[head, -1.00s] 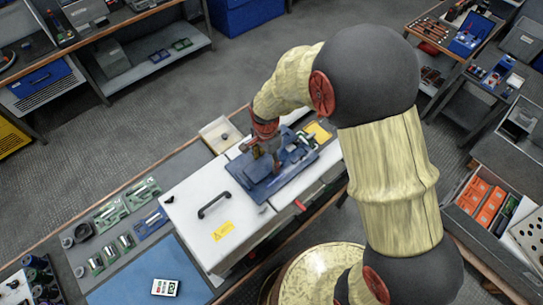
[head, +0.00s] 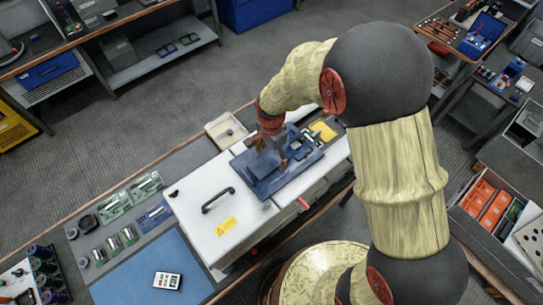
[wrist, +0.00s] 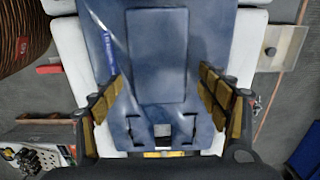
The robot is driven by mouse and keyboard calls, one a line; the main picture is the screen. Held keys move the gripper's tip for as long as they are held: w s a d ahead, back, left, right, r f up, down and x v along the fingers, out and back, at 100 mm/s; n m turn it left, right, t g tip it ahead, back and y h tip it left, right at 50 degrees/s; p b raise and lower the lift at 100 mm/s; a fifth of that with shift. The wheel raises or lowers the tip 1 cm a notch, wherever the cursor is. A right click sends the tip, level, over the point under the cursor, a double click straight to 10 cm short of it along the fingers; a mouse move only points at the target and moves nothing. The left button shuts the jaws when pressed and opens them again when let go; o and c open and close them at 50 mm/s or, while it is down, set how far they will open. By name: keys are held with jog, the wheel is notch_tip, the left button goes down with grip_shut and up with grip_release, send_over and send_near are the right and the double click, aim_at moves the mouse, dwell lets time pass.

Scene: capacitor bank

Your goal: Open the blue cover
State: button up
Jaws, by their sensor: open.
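The blue cover (head: 262,178) lies flat on top of the white cabinet, right of the black handle. In the wrist view the cover (wrist: 157,60) fills the middle, with a raised rectangular panel and slots near its lower edge. My gripper (head: 272,152) is over the cover's far part in the head view. In the wrist view my gripper (wrist: 160,95) is open, with its tan finger pads apart on either side of the cover. Nothing is held. I cannot tell whether the fingers touch the cover. My gripper and wrist hide part of it in the head view.
The white cabinet (head: 208,232) has a black handle (head: 218,200) and a yellow warning label (head: 226,226). A small tray (head: 226,131) stands behind it. Circuit boards and a blue mat (head: 150,268) with a meter (head: 167,280) lie to the left.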

aim_at(272, 160)
notch_tip(272, 160, up, 12)
jog(key=shift+f, duration=0.25)
dwell(0.6)
jog(key=s+d+n+t+b, duration=0.5)
jog(key=s+d+n+b, duration=0.5)
jog(key=s+d+b, duration=0.6)
jog(key=shift+s+r+n+t+b, duration=0.3)
jog(key=shift+s+r+n+b, duration=0.15)
jog(key=shift+s+b, duration=0.7)
